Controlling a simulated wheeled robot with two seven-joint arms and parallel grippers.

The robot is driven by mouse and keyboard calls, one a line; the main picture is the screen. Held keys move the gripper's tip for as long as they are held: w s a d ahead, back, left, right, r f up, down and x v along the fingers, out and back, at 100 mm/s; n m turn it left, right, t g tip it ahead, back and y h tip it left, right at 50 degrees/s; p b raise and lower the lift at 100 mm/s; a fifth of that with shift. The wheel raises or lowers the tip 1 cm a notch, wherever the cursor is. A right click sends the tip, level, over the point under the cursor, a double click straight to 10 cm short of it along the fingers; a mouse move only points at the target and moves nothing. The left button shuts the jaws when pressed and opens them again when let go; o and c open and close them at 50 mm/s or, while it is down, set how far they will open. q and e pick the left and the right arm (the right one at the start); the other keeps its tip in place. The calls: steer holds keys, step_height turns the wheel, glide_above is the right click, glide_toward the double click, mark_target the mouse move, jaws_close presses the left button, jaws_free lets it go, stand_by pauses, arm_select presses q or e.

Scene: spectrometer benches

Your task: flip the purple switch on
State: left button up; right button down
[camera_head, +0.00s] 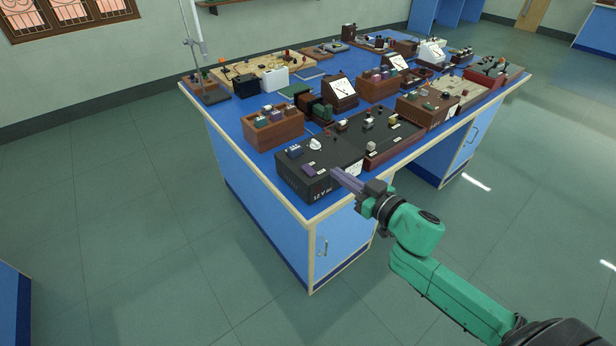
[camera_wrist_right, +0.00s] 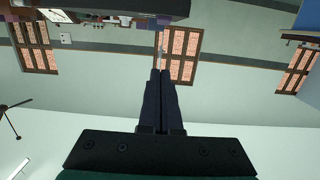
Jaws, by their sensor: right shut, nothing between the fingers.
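A small purple switch (camera_head: 309,170) sits on the top of a black box (camera_head: 305,187) at the near corner of the blue bench. Its on or off position is too small to tell. My right gripper (camera_head: 336,172) is shut and empty. In the head view its fingertips overlap the right part of the black box, just right of the purple switch. Contact cannot be told. In the right wrist view the shut fingers (camera_wrist_right: 160,75) point towards a far window, with a dark box edge (camera_wrist_right: 130,6) above them. My left gripper is not in view.
A blue-topped bench (camera_head: 228,121) holds many instruments. A wooden box with terminals (camera_head: 272,130) stands behind the black box, and a dark red-edged panel (camera_head: 375,140) lies to its right. The floor in front (camera_head: 170,260) is clear.

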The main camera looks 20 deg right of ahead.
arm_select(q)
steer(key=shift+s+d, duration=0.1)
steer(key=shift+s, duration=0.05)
arm_select(e)
steer(key=shift+r, duration=0.1)
steer(key=shift+w, duration=0.1)
steer(key=p, duration=0.2)
glide_above(312, 173)
steer(key=shift+d+f, duration=0.1)
steer(key=shift+f, duration=0.3)
step_height(312, 173, down, 4)
steer(key=shift+f+b, duration=0.15)
steer(key=shift+b, duration=0.55)
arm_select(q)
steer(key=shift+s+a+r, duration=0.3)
